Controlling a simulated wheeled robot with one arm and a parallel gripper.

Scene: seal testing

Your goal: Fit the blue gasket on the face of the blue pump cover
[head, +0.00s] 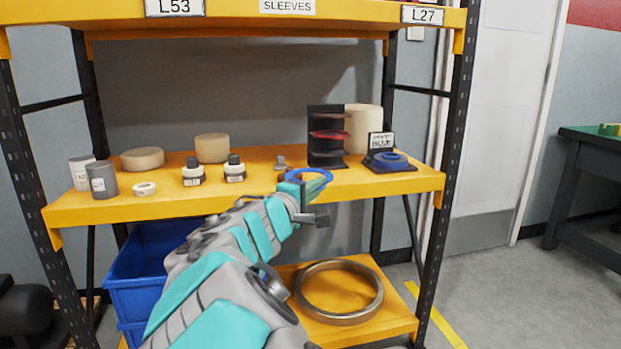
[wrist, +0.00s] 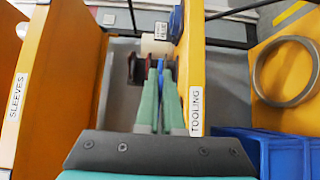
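The blue gasket (head: 296,173) is a thin ring seen at the end of my arm in the head view, just above the shelf's front edge. My gripper (head: 318,183) is shut on it; its long teal fingers also show close together in the wrist view (wrist: 161,75), with a sliver of blue between their tips. The blue pump cover (head: 388,158) sits on a dark stand with a sign reading BLUE, at the right end of the shelf, to the right of and apart from the gasket. In the wrist view the cover (wrist: 177,22) is beyond the fingertips and partly hidden.
A black slotted rack (head: 325,157) with a red ring stands behind the gasket, beside a cream cylinder (head: 363,128). Bottles, cups and tan discs fill the left of the orange shelf (head: 250,194). A metal ring (head: 340,318) and blue bin (head: 135,285) lie below.

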